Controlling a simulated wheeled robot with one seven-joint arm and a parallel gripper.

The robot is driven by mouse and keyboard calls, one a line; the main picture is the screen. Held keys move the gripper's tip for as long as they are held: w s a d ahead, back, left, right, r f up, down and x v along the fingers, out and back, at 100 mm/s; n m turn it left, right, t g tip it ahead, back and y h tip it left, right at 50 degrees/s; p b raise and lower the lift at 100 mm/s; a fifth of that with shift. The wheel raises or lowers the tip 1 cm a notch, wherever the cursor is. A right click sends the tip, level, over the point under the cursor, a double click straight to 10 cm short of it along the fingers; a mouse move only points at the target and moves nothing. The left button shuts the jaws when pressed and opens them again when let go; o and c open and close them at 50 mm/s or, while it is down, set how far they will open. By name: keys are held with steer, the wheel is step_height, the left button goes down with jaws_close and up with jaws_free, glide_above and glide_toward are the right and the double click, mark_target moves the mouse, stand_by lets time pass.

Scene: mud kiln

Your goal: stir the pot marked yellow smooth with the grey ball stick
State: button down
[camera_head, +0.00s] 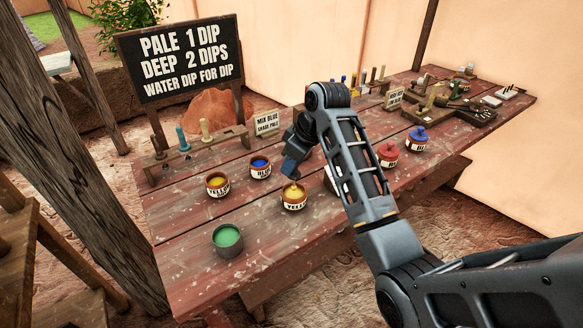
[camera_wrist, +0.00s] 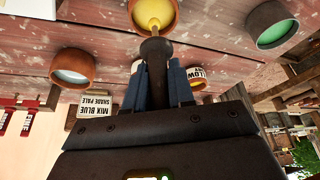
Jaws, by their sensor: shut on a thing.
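My gripper (camera_head: 293,164) is shut on a dark grey stick (camera_wrist: 155,48) and points down over the front pot. The stick's thick part shows between the fingers in the wrist view. Its lower end looks yellow and reaches into the mouth of the pot with yellow paint (camera_wrist: 167,30). In the head view this pot (camera_head: 294,205) stands upright under my gripper, its label seeming to read yellow. I cannot see the stick's tip clearly. A second pot with a yellow label (camera_head: 217,191) stands to the left.
A blue pot (camera_head: 260,174) stands behind, and a green-filled cup (camera_head: 227,250) at front left. A pot with pale contents (camera_wrist: 73,82) is mostly behind my arm. A stick rack (camera_head: 196,148), a mixing sign (camera_head: 267,124) and lidded red (camera_head: 387,159) and blue (camera_head: 417,145) pots stand around.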

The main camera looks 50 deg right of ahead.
steer(key=shift+r, duration=1.9)
